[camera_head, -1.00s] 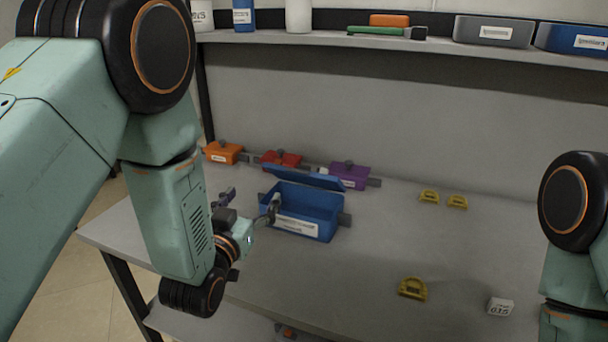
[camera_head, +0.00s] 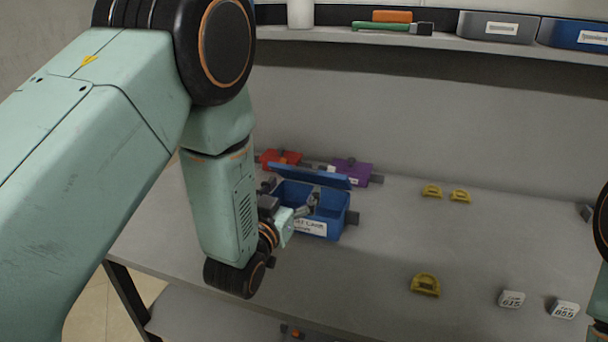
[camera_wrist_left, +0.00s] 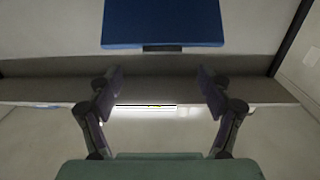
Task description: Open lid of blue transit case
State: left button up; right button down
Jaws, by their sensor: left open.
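The blue transit case (camera_head: 329,228) stands on the table, with a white label on its front. Its blue lid (camera_head: 310,177) is raised and tilted up along the back, and the inside of the case shows. My left gripper (camera_head: 291,193) is open at the left of the case. One finger overlaps the case opening in the head view; I cannot tell whether it touches. In the left wrist view, the gripper (camera_wrist_left: 160,78) has its fingers wide apart with nothing between them. A blue panel (camera_wrist_left: 163,22) shows beyond them, probably the lid. My right gripper is out of view.
A red case (camera_head: 280,157) and a purple case (camera_head: 352,171) stand behind. Yellow handle-like pieces (camera_head: 425,286) and white number blocks (camera_head: 511,299) lie to the right. A shelf (camera_head: 450,42) with boxes runs above. The table's middle right is mostly clear.

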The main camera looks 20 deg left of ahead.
aim_at(304, 170)
pick_arm(q)
jog(key=w, duration=0.6)
jog(key=shift+a+f, duration=0.1)
jog(key=shift+a, duration=0.15)
jog(key=shift+w+d, duration=0.1)
jog(key=shift+w, duration=0.05)
jog(key=shift+d, duration=0.35)
jog(key=shift+a, duration=0.35)
jog(key=c, duration=0.4)
jog(key=shift+d, duration=0.25)
jog(key=c, duration=0.4)
jog(key=shift+a, duration=0.2)
jog(key=c, duration=0.6)
jog(key=shift+d, duration=0.1)
grip_shut()
jog(key=shift+r, duration=0.25)
